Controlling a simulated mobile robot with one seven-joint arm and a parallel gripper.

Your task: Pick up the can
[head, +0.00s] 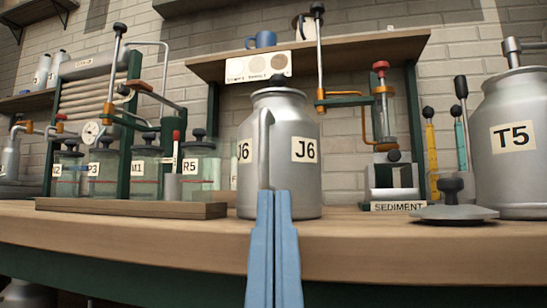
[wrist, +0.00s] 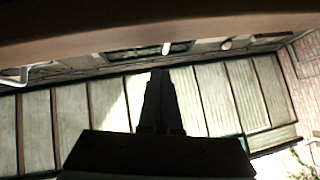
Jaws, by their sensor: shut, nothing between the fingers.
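A silver metal can (head: 285,160) labelled J6 stands upright on the wooden bench in the head view. It has a dark knob on top and a side handle facing me. A larger silver can (head: 515,165) labelled T5 stands at the right, cut off by the picture edge. My gripper (head: 273,195) has blue fingers pressed together, pointing up in front of the J6 can's lower part and hiding some of it. I cannot tell whether they touch it. In the wrist view my gripper (wrist: 160,78) is a dark silhouette, and no can is recognisable there.
The wooden bench (head: 130,240) has a bare front strip. A rack of glass jars (head: 110,175) stands left of the J6 can. A stand with a SEDIMENT label (head: 398,207) and a grey lid (head: 453,212) are to the right. A wall shelf (head: 350,50) hangs above.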

